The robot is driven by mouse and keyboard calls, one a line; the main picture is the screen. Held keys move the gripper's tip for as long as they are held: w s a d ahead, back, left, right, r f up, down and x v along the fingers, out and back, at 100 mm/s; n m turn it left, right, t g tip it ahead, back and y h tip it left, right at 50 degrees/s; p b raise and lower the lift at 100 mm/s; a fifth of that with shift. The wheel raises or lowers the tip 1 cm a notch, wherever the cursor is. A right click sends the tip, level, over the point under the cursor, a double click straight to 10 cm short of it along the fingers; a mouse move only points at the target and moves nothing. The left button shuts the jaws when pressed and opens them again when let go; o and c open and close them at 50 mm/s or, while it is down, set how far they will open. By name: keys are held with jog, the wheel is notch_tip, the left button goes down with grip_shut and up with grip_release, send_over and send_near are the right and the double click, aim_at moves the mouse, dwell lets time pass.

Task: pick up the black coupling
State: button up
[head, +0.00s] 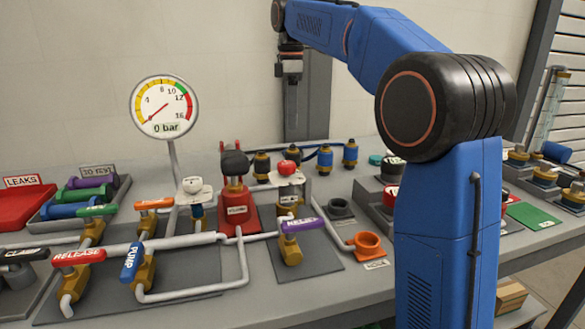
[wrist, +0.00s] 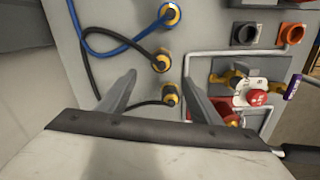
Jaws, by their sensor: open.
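Two couplings with black bodies and brass ends stand at the back of the bench in the head view: a left black coupling (head: 262,164) and another black coupling (head: 291,154) to its right, partly behind a red cap. In the wrist view, a black-hosed coupling (wrist: 170,95) shows between my fingers, and a second black-hosed coupling (wrist: 161,61) lies just above it. I cannot tell which one the task names. My gripper (head: 289,72) is open and empty, well above the bench. It also shows in the wrist view (wrist: 160,80).
Two blue couplings (head: 325,157) stand right of the black ones, with a blue hose (wrist: 125,48) behind. A red hand pump (head: 238,205) and a gauge (head: 165,107) stand in front and left.

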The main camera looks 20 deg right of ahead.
aim_at(293, 151)
notch_tip(293, 151, down, 14)
jog(key=shift+s+d, duration=0.15)
jog(key=c, duration=1.3)
